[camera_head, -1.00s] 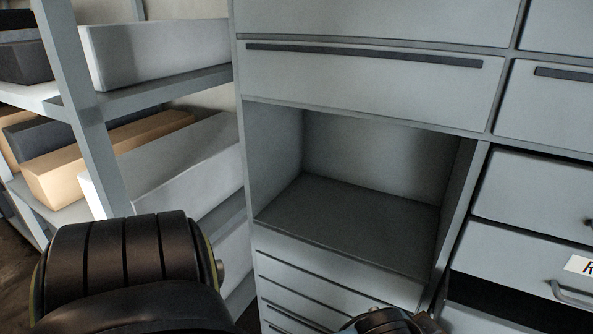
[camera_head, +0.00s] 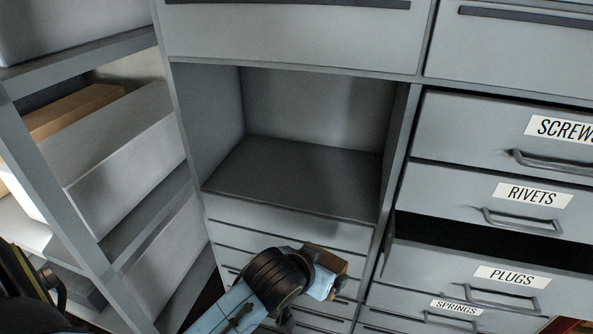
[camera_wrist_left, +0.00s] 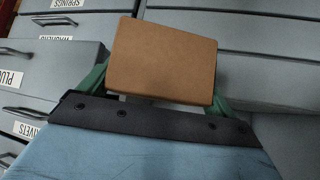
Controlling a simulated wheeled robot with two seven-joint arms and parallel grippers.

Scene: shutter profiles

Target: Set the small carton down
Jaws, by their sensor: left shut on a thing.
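The small carton (camera_head: 327,260) is a plain brown box. It is low in the head view, in front of the narrow drawer fronts below the open cubby. It also shows in the left wrist view (camera_wrist_left: 163,60), filling the space between the green fingers. My left gripper (camera_wrist_left: 160,82) is shut on the carton's two sides and holds it out in front of the blue gripper body. In the head view, the black wrist joint hides part of the gripper. My right gripper is in neither current view.
The open cubby (camera_head: 300,165) is empty, with a dark bare floor. At right, the PLUGS drawer (camera_head: 470,265) stands pulled out, with handles projecting from the fronts. A grey shelf rack (camera_head: 135,215) with long boxes stands at left.

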